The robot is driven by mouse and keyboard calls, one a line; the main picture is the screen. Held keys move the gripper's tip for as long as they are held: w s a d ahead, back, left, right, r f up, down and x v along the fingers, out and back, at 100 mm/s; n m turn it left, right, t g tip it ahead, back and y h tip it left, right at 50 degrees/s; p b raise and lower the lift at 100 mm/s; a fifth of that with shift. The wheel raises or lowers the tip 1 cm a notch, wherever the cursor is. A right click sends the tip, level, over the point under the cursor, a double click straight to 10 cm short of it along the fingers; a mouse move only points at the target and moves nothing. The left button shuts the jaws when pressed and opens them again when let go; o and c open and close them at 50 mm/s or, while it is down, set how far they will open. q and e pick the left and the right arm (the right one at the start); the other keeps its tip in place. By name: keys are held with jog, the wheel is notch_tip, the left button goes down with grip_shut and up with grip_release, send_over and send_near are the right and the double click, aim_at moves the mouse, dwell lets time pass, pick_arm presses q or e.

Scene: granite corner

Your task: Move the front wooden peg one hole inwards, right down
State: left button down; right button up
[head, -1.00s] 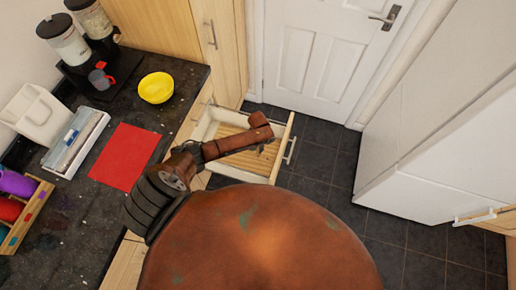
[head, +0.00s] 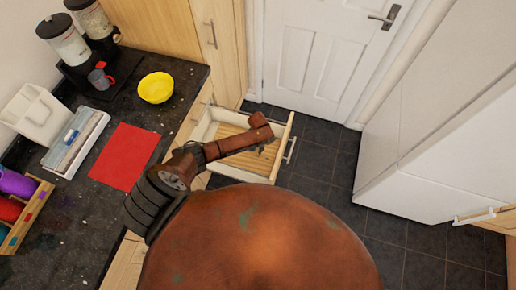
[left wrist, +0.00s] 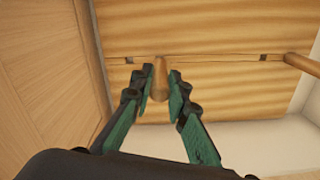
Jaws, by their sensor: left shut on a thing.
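In the left wrist view a wooden peg (left wrist: 160,82) stands between the fingers of my left gripper (left wrist: 162,76), which is shut on it. The peg's far end meets the wooden drawer bottom (left wrist: 200,25) along the line of square holes; I cannot tell how deep it sits. One empty hole (left wrist: 128,60) is left of it and another (left wrist: 264,57) is to its right. A second wooden peg (left wrist: 302,64) shows at the right edge. In the head view my left arm reaches over the open drawer (head: 283,152), and the pegs are hidden or too small to tell.
A dark counter at left bears a yellow bowl (head: 156,87), a red mat (head: 125,156), a cereal dispenser (head: 78,45) and a wooden rack (head: 28,215) with coloured items. A white door (head: 320,60) is behind the drawer. Dark tiled floor (head: 325,175) is clear at right.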

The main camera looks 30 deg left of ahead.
pick_arm(q)
jog(key=shift+f+b, duration=0.65)
jog(key=shift+f, duration=0.4)
jog(key=c, duration=1.8)
grip_release()
notch_tip(320, 180, up, 12)
